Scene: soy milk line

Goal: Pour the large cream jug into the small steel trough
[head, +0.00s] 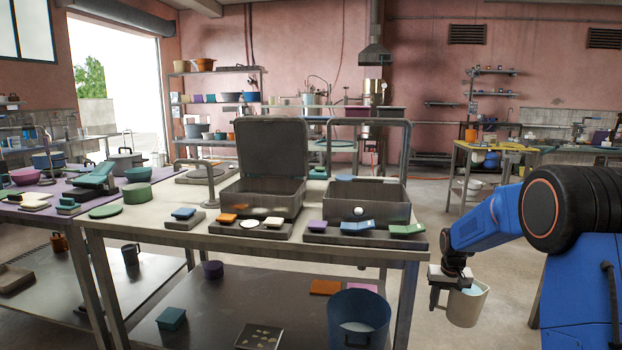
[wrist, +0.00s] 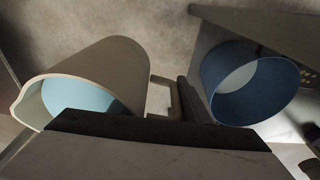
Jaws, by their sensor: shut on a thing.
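The large cream jug (head: 467,308) hangs in my gripper (head: 452,285) to the right of the steel table, below its top. The jug looks roughly upright in the head view, with pale blue inside. In the wrist view the cream jug (wrist: 95,75) is at the left, its spout at the far left and its handle at the dark jaws (wrist: 170,112). My gripper is shut on the jug by the handle side. Two grey steel basins stand on the table: one with a raised lid (head: 262,197) and one under an open frame (head: 385,205). I cannot tell which is the small trough.
A blue bucket (head: 358,318) stands on the table's lower shelf, near the jug; it also shows in the wrist view (wrist: 235,100). Dark trays with coloured blocks line the table's front edge (head: 340,246). Open floor (head: 480,262) lies right of the table.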

